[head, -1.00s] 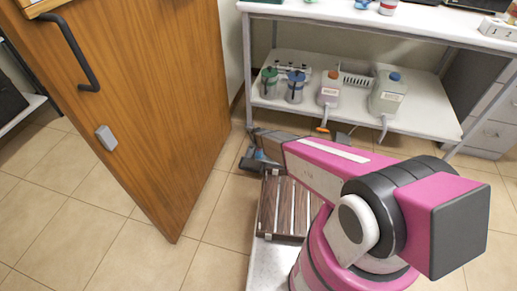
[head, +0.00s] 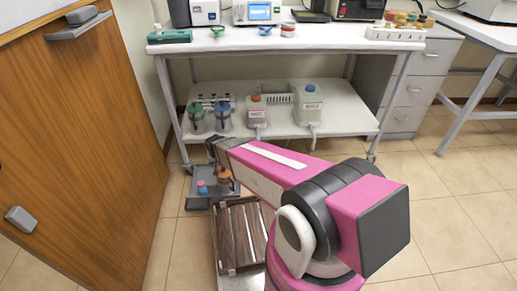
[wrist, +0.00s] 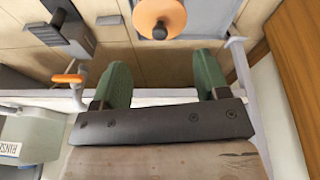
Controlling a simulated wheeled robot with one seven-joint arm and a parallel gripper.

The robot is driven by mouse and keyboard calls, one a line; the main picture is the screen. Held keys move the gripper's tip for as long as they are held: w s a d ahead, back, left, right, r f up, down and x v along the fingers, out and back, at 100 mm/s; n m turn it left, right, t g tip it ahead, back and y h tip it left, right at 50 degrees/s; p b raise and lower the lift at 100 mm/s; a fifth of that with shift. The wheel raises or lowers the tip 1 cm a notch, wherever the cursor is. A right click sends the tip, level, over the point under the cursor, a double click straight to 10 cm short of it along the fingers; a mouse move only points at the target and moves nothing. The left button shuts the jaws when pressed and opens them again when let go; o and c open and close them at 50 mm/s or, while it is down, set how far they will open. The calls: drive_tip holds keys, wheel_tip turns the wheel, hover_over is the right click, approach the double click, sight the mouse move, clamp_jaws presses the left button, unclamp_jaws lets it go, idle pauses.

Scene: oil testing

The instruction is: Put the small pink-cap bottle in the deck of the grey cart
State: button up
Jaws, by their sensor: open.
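The low grey cart (head: 200,204) stands on the floor left of centre in the head view. A small bottle with a pinkish cap (head: 202,186) shows on its deck, with a blue patch below the cap; it is too small to tell more. An orange item (head: 224,174) is at the cart's right side, and a round orange thing (wrist: 158,14) shows at the top of the wrist view. My gripper (wrist: 162,64) has its two green fingers spread with nothing between them. In the head view my gripper is over the cart's back, partly hidden by my arm.
A wooden door (head: 70,170) stands at the left. A white bench (head: 290,40) carries instruments, and its lower shelf (head: 345,118) holds several bottles and jugs. A labelled container (wrist: 30,140) is at the left of the wrist view. Tile floor is clear at the right.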

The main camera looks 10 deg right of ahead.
drive_tip(key=s+d+r+g, duration=0.1)
drive_tip(key=s+d+r, duration=0.5)
drive_tip(key=d+r, duration=0.3)
drive_tip(key=s+d+r+g, duration=0.2)
drive_tip(key=s+d+r, duration=0.5)
drive_tip(key=d+r, duration=0.2)
drive_tip(key=shift+d+r+y, duration=0.3)
drive_tip(key=shift+d, duration=0.3)
